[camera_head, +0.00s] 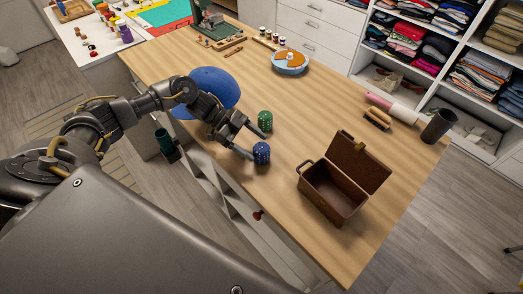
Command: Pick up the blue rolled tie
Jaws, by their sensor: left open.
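The blue rolled tie (262,153) stands near the front left edge of the wooden table, a small dark blue roll with light dots. My left gripper (257,147) comes in from the left, open, with its two fingertips right at the tie. One finger is on its far side and the other on its near left side. I cannot tell whether either finger touches it. A green rolled tie (265,120) stands just behind, close to the far finger. My right gripper is not in view.
An open brown box (334,193) with a raised lid stands right of the blue tie. A large blue rounded object (213,84) is behind my left wrist. A round blue-rimmed item (290,62), brushes (377,118) and a dark cup (439,126) stand farther off. The table's middle is clear.

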